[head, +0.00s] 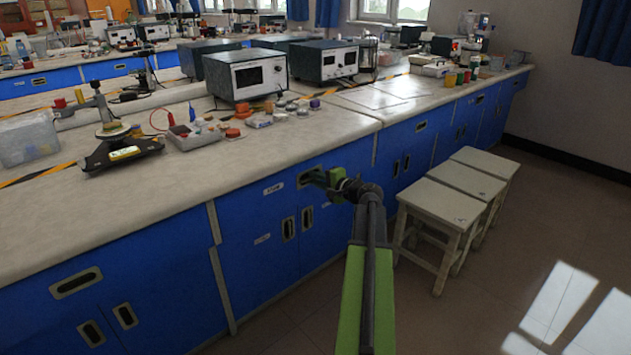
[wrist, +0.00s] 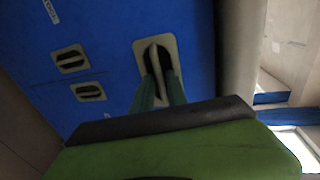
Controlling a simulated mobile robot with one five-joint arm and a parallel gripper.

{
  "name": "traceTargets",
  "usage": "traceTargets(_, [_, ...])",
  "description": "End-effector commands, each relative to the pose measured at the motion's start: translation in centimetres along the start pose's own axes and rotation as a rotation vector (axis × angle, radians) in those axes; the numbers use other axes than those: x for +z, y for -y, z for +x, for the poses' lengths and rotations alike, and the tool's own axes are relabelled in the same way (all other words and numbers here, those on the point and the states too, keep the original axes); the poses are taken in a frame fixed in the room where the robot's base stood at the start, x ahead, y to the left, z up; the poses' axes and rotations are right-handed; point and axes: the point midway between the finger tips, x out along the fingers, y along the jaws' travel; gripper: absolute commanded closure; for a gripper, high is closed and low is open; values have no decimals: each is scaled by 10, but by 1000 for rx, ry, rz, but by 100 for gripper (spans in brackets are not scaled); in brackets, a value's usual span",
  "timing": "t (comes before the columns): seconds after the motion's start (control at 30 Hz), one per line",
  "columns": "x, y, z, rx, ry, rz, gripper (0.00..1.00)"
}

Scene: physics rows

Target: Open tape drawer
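A blue drawer front (head: 262,213) in the near bench carries a white label (head: 273,188), its text too small to read surely. Its recessed handle with a pale rim (head: 303,173) also shows in the wrist view (wrist: 171,46). The drawer looks flush with the bench front. My gripper (head: 317,178) is at this handle. In the wrist view, its two green fingers (wrist: 160,84) reach to the handle recess with a narrow gap between them. Whether they grip the handle's middle bar is hard to tell.
Cupboard doors with upright handles (head: 288,229) lie below the drawer. White stools (head: 440,210) stand to the right of my arm. The worktop (head: 180,180) above holds instruments and small items. Open floor (head: 510,290) lies at the right.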

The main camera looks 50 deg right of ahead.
Motion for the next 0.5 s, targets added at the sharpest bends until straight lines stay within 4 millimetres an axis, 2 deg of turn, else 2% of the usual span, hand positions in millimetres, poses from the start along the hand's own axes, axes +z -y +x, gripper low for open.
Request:
traceTargets(0.03, [0, 0, 0, 0, 0, 0, 89])
traceTargets(0.13, [0, 0, 0, 0, 0, 0, 100])
traceTargets(0.5, [0, 0, 0, 0, 1, 0, 100])
